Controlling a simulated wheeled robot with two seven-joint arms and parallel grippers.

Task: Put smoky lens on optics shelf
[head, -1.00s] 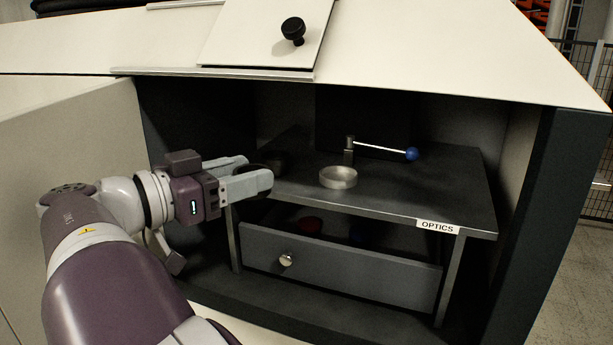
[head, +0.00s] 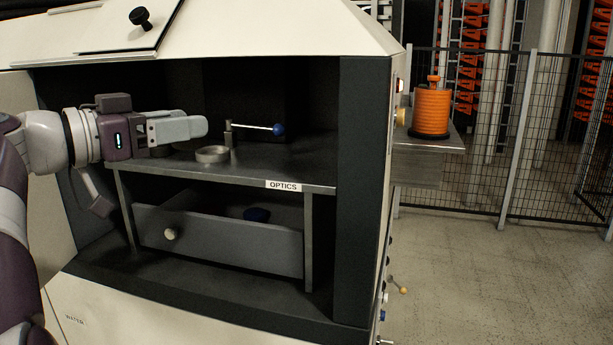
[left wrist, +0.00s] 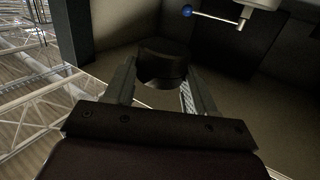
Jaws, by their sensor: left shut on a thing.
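My left gripper (head: 205,127) is in the cabinet bay, above the left part of the optics shelf (head: 300,177), a dark grey plate with an OPTICS label on its front edge. In the left wrist view it is shut on a dark, round, thick disc, the smoky lens (left wrist: 162,66), held between the fingertips. In the head view the fingers hide the lens. A shallow metal ring holder (head: 212,155) sits on the shelf, below and slightly right of the fingertips. My right gripper is out of view.
A post beside the ring carries a lever with a blue ball (head: 278,130). Under the shelf is a partly open drawer (head: 220,233) with a blue thing (head: 257,214) inside. The cabinet's dark right post (head: 362,190) bounds the bay. An orange ribbed container (head: 431,108) stands outside, right.

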